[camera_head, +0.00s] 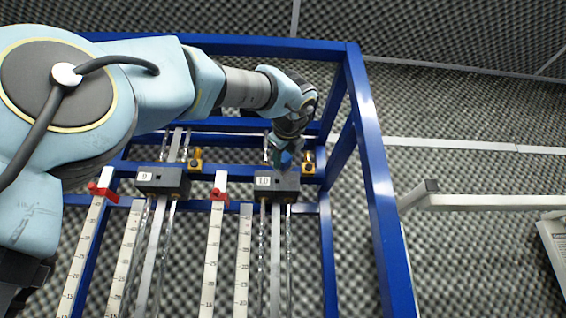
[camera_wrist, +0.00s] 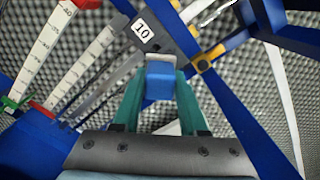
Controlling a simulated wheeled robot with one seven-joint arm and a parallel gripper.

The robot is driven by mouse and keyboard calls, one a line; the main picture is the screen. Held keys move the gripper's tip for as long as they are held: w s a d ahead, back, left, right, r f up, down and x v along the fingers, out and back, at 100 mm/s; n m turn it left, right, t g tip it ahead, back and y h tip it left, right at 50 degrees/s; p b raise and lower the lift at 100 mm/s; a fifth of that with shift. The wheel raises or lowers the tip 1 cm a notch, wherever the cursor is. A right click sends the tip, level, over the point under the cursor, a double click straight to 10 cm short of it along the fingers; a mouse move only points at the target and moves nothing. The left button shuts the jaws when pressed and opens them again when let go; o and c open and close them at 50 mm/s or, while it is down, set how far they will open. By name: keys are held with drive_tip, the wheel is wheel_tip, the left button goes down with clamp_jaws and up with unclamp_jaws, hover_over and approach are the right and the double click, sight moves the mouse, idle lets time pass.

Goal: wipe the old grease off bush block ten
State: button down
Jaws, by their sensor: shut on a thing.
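Bush block ten is a dark block (camera_head: 287,186) with a white "10" label, on vertical rods in the blue frame. In the wrist view the block (camera_wrist: 161,38) is just beyond the fingertips, its label to the upper left. My gripper (camera_head: 284,157) is over the block's upper edge. In the wrist view its green fingers (camera_wrist: 159,88) are shut on a blue pad (camera_wrist: 159,82) with a pale grey end. The pale end is at or very near the block; I cannot tell whether they touch. No grease can be made out.
Dark block nine (camera_head: 163,181) stands left of block ten. Yellow brackets (camera_head: 308,162) sit near both blocks. Foam walls surround the frame.

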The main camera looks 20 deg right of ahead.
drive_tip(key=shift+w, duration=0.1)
idle(0.4)
drive_tip(key=shift+p+x, duration=1.25)
drive_tip(key=shift+x, duration=1.4)
drive_tip(key=shift+w+d, duration=0.2)
drive_tip(key=shift+w, duration=0.5)
drive_tip(key=shift+p+x, duration=0.3)
drive_tip(key=shift+x, duration=0.7)
drive_tip(key=shift+s+d, duration=0.3)
drive_tip(key=shift+d, duration=0.45)
drive_tip(key=shift+s+d, duration=0.25)
drive_tip(key=shift+d, duration=0.45)
drive_tip(key=d, duration=0.3)
drive_tip(key=shift+s, duration=0.35)
drive_tip(key=shift+a, duration=0.1)
